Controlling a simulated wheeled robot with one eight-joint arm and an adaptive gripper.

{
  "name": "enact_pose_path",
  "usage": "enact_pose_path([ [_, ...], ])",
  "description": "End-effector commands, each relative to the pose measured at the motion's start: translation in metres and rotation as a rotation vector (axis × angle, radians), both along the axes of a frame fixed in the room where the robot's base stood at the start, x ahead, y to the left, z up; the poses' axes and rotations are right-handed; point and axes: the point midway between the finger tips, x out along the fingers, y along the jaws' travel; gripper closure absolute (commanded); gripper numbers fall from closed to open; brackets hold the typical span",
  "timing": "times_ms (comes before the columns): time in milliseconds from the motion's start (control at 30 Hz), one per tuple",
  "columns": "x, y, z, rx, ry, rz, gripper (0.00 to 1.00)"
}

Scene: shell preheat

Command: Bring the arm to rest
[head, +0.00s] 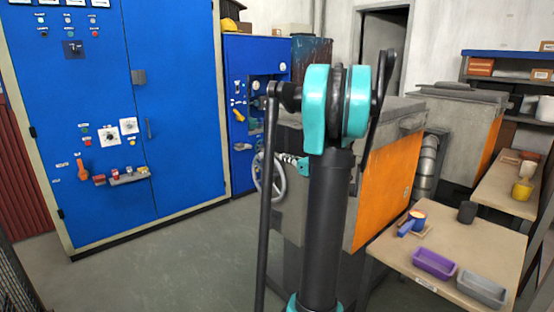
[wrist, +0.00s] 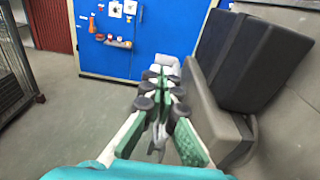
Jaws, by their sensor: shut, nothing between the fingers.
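My gripper (wrist: 160,74) shows in the wrist view with its fingers together and nothing between them. It points toward the blue cabinet, over open floor. In the head view my black and teal arm (head: 330,190) stands upright in the middle of the picture and covers part of the scene. I cannot make out the gripper clearly in that view.
A tall blue control cabinet (head: 175,110) stands at left. A grey furnace with an orange side (head: 385,190) is close behind my arm. At right a bench (head: 465,240) holds a purple tray (head: 434,263) and a grey tray (head: 482,289). The floor at left is clear.

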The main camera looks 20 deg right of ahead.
Motion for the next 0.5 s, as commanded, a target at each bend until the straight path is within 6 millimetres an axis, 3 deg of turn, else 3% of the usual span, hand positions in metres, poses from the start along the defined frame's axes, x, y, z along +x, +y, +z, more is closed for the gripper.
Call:
enact_pose_path([
  [267, -0.002, 0.002, 0.011, 0.061, -0.014, -0.036, 1.00],
  [367, 0.000, 0.007, 0.032, 0.213, -0.043, -0.117, 1.00],
  [500, -0.008, 0.008, 0.061, 0.585, -0.084, -0.288, 1.00],
])
